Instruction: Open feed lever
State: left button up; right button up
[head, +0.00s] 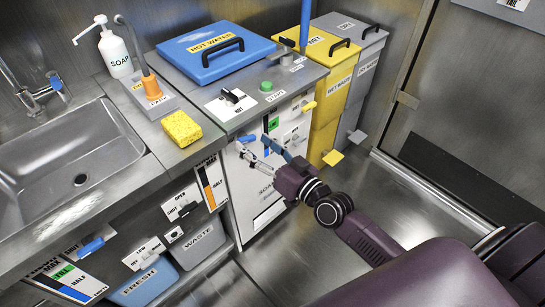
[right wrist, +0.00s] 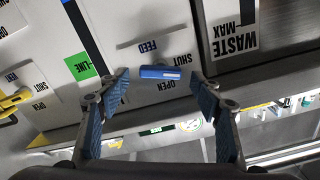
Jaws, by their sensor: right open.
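The feed lever (right wrist: 160,72) is a small blue handle on the white front panel of the grey cabinet. In the right wrist view it lies sideways, with the upside-down words FEED and SHUT above it and OPEN below it. In the head view the blue lever (head: 247,138) shows just above my fingertips. My right gripper (head: 258,148) is open and empty, facing the panel. In the right wrist view its two blue-padded fingers (right wrist: 160,92) stand on either side of the lever, apart from it. My left gripper is not in view.
The cabinet also has a yellow lever (head: 308,107) to the right. A sink (head: 70,150) and yellow sponge (head: 182,129) are left. The floor (head: 300,250) in front is clear.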

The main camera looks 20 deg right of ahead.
jog(key=v, duration=1)
dwell(1.9)
